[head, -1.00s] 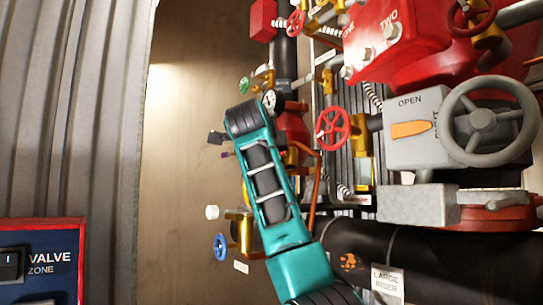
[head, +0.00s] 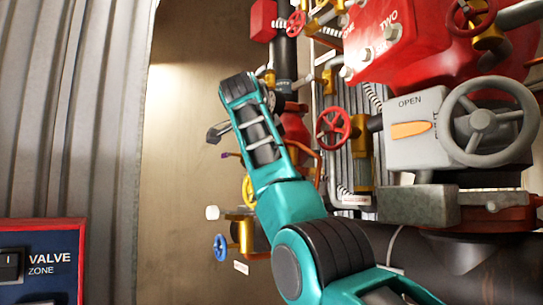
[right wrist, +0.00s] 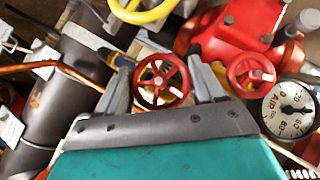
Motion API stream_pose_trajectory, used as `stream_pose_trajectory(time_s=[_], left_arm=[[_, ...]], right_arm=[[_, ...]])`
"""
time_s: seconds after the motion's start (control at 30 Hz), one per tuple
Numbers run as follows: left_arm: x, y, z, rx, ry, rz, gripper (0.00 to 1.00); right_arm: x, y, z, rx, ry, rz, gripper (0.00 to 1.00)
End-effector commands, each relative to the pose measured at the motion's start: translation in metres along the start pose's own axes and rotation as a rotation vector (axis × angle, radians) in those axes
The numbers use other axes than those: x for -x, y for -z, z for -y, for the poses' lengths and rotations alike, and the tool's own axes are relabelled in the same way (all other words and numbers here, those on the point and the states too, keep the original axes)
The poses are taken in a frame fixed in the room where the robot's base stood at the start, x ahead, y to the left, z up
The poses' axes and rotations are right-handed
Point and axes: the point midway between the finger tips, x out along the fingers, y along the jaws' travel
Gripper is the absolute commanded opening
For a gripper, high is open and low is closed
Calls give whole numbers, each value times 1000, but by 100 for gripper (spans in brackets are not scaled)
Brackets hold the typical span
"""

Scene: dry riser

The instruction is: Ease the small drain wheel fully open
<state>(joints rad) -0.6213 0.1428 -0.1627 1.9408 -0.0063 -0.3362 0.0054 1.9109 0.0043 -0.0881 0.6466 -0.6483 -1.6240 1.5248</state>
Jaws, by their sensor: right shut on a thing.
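My right gripper (right wrist: 165,88) has its two grey fingers on either side of a small red spoked wheel (right wrist: 162,82) and is shut on it, in the right wrist view. The wheel faces the camera, with a pale hub. No label on it is readable, so I cannot tell from the pictures that it is the drain wheel. In the head view my right arm reaches up from the lower right, and a grey finger (head: 218,132) shows left of its end. The gripped wheel is hidden there. My left gripper is not in view.
A second red wheel (right wrist: 250,75) and a dial gauge (right wrist: 290,108) sit close right of the gripper. A yellow wheel (right wrist: 140,10) is just above it. A blue wheel (head: 221,247) and a large grey handwheel (head: 489,122) flank the arm. The wall at left is clear.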

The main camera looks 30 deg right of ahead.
Motion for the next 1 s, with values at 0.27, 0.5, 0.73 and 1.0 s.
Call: stream_pose_trajectory(time_s=[0.27,0.5,0.73,1.0], left_arm=[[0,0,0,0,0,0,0],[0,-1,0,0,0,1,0],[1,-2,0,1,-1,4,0],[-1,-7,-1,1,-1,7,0]], right_arm=[[-1,-2,-1,4,-6,3,37],[-1,-2,-1,3,-4,2,85],[0,-1,0,1,-2,1,90],[21,-1,0,0,2,1,90]])
